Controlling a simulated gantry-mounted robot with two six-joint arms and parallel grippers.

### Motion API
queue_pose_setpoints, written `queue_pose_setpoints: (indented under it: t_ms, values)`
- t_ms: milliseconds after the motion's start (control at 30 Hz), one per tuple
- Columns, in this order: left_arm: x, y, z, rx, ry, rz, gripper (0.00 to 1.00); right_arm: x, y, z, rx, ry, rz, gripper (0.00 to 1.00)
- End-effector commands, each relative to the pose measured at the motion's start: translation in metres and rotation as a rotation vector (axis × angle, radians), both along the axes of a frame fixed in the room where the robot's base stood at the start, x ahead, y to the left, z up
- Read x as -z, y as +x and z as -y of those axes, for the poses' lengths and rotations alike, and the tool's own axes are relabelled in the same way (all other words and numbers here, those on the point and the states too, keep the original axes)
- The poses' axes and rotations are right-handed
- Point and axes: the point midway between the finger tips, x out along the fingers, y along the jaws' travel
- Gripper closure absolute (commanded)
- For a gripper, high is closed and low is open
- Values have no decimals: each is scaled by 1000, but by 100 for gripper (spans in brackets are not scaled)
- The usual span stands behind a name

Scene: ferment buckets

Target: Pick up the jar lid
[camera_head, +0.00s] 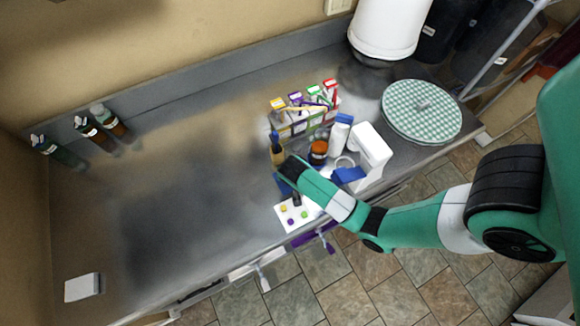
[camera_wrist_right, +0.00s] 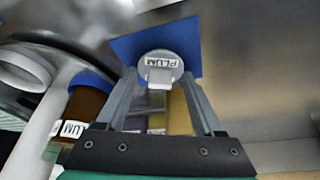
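The jar lid (camera_wrist_right: 161,63), a pale disc marked PLUM with a small white tab, lies over a blue square (camera_wrist_right: 128,48) in the right wrist view. My right gripper (camera_wrist_right: 160,78) is open, with its two fingers spread on either side of the lid and tab. I cannot tell whether a finger touches the lid's rim. In the head view my right arm reaches in from the right and covers the lid; the blue square (camera_head: 282,186) shows partly beside it. A dark brown jar (camera_wrist_right: 88,108) with a PLUM label stands left of the fingers. My left gripper is not in view.
A rack of coloured-label packets (camera_head: 300,124), an amber jar (camera_head: 318,152), a white bottle (camera_head: 339,134) and a white device (camera_head: 372,148) crowd around my right arm. A white card with coloured dots (camera_head: 296,214) lies near the front edge. The counter's left is mostly clear.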

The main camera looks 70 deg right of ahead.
Motion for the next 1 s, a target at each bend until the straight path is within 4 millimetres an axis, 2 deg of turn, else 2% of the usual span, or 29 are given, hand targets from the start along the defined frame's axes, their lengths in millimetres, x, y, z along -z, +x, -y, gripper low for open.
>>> queue_pose_setpoints:
  t_ms: [33, 200, 467, 567, 833, 1000]
  values:
    - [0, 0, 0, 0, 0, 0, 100, 0, 0, 0, 0, 0, 0, 56]
    - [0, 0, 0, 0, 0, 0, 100, 0, 0, 0, 0, 0, 0, 84]
    - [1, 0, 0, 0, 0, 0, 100, -4, 1, 0, -1, -1, 2, 84]
    - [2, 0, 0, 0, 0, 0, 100, -18, 2, 1, 0, -3, 6, 84]
    - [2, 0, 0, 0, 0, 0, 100, -80, 2, 0, 0, -2, 7, 84]
    - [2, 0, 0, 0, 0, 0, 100, -99, 1, 0, -1, -1, 3, 84]
